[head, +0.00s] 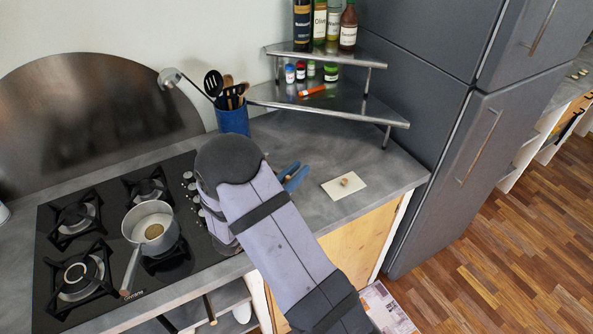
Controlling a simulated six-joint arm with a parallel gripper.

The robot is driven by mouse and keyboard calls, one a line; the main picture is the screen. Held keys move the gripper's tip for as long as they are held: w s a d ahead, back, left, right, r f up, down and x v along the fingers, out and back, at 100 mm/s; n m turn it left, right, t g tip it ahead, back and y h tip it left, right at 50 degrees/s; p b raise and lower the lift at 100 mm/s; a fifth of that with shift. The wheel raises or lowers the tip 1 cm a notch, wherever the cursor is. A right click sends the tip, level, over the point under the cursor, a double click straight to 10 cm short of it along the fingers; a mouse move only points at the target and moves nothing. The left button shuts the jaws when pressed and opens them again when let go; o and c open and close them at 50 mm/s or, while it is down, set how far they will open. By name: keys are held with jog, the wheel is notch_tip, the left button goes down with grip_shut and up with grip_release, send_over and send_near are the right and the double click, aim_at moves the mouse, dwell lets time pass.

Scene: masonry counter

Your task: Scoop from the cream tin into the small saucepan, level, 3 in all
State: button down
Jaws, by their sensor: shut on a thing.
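The small saucepan (151,222) stands on the front right part of the black hob, its handle pointing toward the front edge. A small tan patch (154,231) lies on its bottom. My arm fills the middle of the head view and hides part of the counter right of the hob. My gripper and whatever it holds are hidden behind the arm. I cannot make out the cream tin or a scoop. A blue object (294,177) shows partly from behind the arm on the right; I cannot tell what it is.
A pale card (344,186) with a small brownish thing on it lies on the counter at right. A blue utensil pot (233,119) stands behind my arm. A metal corner shelf (332,105) holds bottles and small jars. The grey fridge (437,150) bounds the right.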

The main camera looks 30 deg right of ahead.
notch_tip(320, 180, down, 7)
jog(key=b, duration=0.5)
jog(key=shift+b, duration=0.3)
jog(key=shift+f, duration=0.1)
jog(key=shift+r, duration=0.2)
dwell(0.4)
jog(key=shift+r+p, duration=0.95)
jog(key=shift+r, duration=0.05)
jog(key=shift+a, duration=2.85)
jog(key=shift+d, duration=0.15)
